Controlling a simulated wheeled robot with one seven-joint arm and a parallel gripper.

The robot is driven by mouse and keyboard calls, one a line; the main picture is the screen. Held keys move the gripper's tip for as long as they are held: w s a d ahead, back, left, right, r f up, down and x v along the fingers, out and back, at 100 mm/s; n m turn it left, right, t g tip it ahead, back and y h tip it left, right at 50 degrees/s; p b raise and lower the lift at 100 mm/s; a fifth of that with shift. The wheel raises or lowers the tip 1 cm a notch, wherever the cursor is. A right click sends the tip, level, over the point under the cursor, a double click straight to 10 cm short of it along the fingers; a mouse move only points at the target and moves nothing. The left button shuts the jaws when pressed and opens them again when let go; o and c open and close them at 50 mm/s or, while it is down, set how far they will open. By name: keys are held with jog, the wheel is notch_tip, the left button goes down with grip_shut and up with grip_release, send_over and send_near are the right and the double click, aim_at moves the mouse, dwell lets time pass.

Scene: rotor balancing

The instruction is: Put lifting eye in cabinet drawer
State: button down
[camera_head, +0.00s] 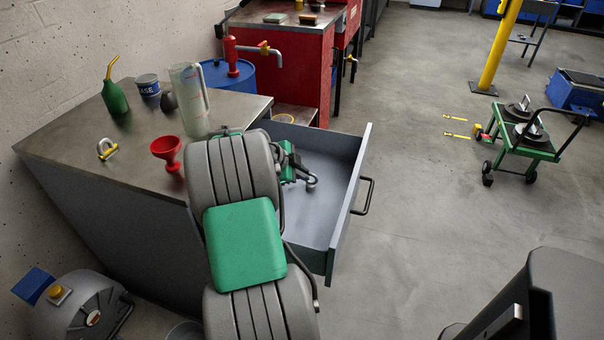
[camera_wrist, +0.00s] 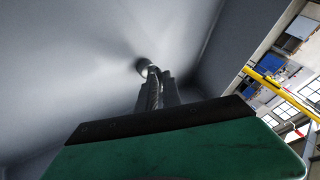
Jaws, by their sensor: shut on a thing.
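The cabinet drawer (camera_head: 322,205) is pulled open, its grey floor bare around my gripper. My gripper (camera_head: 303,177) reaches into the drawer and is shut on the lifting eye (camera_head: 311,183), a small grey metal piece. In the wrist view the lifting eye (camera_wrist: 145,66) shows as a rounded end past my gripper's fingertips (camera_wrist: 153,82), against the grey drawer. My fingers hide much of it. I cannot tell whether it touches the drawer floor.
On the cabinet top (camera_head: 70,150) stand a shackle (camera_head: 107,149), a red funnel (camera_head: 166,152), a clear jug (camera_head: 190,100), a green oil can (camera_head: 115,98) and a tin (camera_head: 148,86). The drawer front (camera_head: 349,200) with its handle rises at the right. Open floor lies beyond it.

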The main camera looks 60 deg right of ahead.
jog(key=c, duration=1.5)
grip_release()
jog(key=shift+r+p, duration=0.2)
jog(key=shift+p, duration=0.15)
jog(key=v, duration=1.2)
jog(key=shift+p, duration=0.35)
